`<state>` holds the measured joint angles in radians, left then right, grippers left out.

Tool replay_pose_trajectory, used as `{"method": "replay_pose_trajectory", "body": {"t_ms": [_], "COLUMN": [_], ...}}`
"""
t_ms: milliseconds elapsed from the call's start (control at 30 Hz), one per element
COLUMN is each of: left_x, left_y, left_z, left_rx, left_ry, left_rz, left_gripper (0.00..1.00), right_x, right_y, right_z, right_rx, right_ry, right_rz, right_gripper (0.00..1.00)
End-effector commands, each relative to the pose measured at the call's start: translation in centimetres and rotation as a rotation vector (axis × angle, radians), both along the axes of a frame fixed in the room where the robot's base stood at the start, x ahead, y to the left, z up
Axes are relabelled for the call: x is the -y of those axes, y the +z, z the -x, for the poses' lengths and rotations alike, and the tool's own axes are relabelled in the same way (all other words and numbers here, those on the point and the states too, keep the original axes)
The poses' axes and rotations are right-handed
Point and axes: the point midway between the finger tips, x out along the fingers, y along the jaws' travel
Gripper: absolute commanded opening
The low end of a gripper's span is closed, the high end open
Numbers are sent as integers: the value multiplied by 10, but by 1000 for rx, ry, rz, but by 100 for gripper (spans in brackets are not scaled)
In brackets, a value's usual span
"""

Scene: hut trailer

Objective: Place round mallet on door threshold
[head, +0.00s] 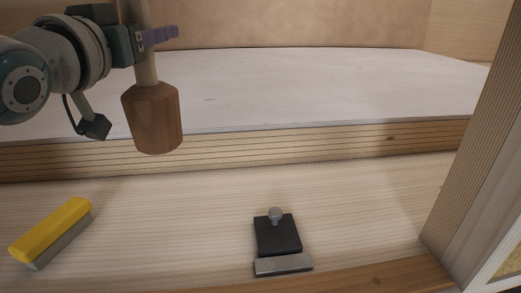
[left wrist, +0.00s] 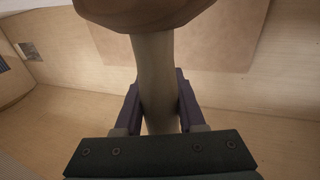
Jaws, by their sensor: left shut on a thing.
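The round mallet (head: 152,118) has a wooden head and a pale handle, and hangs head-down at the upper left of the head view. My left gripper (head: 158,38) is shut on its handle, above the head. In the left wrist view, the handle (left wrist: 155,80) lies between the purple fingers and the mallet head (left wrist: 145,12) is at the top edge. The door threshold looks to be the light wooden ledge (head: 190,215) in front of the raised grey floor. The mallet shows above and behind this ledge, seemingly apart from it. My right gripper is not in view.
A yellow-handled tool (head: 52,232) lies at the left on the ledge. A dark block with a round knob and metal edge (head: 278,235) sits at its middle. The ledge is clear between them. A wooden post (head: 490,130) stands at the right, and the raised grey floor (head: 320,85) is bare.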

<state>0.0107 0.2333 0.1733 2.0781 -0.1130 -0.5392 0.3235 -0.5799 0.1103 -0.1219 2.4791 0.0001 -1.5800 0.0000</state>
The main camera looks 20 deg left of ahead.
Motion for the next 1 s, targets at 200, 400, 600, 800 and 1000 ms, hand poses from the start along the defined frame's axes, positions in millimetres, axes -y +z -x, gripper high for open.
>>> {"method": "replay_pose_trajectory", "body": {"t_ms": [200,400,600,800,1000], "left_x": [0,0,0,-1,-1], "left_y": [-30,-88,-138,-158,-186], "left_z": [2,2,1,1,1], "left_rx": [-1,-2,2,6,2], "left_ry": [5,6,5,4,4], "left_rz": [3,4,3,0,1], "left_gripper": [0,0,0,0,0], "right_x": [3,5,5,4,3], "right_y": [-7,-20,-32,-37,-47], "right_z": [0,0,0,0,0], "right_rx": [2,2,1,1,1], "right_ry": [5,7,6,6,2], "right_rz": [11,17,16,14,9], "right_gripper": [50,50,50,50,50]}}
